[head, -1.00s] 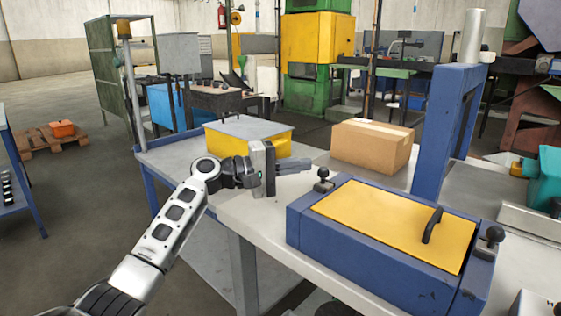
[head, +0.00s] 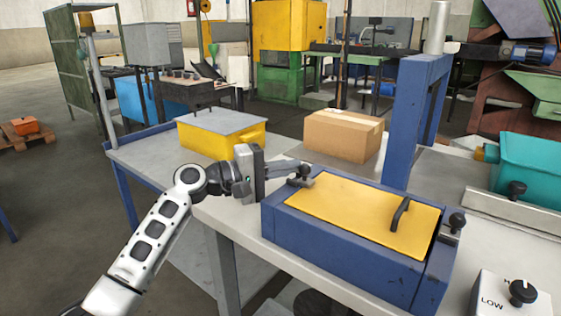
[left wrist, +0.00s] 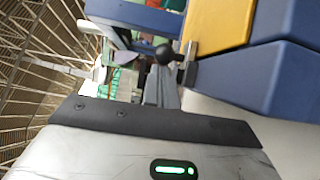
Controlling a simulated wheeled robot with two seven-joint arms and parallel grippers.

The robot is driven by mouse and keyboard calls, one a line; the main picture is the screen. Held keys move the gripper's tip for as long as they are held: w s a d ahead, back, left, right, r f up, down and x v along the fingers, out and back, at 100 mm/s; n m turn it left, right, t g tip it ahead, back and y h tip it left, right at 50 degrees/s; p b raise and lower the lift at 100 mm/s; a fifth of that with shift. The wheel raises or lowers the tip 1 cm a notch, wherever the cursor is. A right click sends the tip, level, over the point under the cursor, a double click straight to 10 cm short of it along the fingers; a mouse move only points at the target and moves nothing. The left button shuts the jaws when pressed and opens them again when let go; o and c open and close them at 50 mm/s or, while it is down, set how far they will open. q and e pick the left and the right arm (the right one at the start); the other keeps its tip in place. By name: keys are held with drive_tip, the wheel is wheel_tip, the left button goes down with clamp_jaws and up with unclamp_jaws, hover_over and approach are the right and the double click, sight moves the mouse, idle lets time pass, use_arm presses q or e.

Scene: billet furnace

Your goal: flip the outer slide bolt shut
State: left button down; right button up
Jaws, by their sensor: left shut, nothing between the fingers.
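A blue box (head: 340,257) with a yellow lid (head: 350,205) sits on the work table. One slide bolt with a black knob (head: 304,171) is at the lid's left end. Another bolt with a black knob (head: 457,221) is at its right end. The pictures do not label which is the outer one. My left gripper (head: 294,167) is shut and empty, its fingertips right beside the left bolt's knob; I cannot tell whether they touch. The left wrist view shows that knob (left wrist: 165,54) and its metal bolt (left wrist: 189,64) close ahead. My right gripper is out of view.
A black handle (head: 400,213) stands up from the lid. A cardboard box (head: 343,136) and a grey-lidded yellow bin (head: 222,135) stand behind. A blue post (head: 402,125) rises behind the box. A control box with a black knob (head: 520,295) is at front right.

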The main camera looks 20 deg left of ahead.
use_arm(q)
drive_tip(key=shift+d, duration=0.1)
drive_tip(key=s+a+b, duration=0.3)
drive_tip(key=a, duration=0.8)
drive_tip(key=shift+s+a, duration=0.15)
drive_tip(key=shift+s, duration=0.25)
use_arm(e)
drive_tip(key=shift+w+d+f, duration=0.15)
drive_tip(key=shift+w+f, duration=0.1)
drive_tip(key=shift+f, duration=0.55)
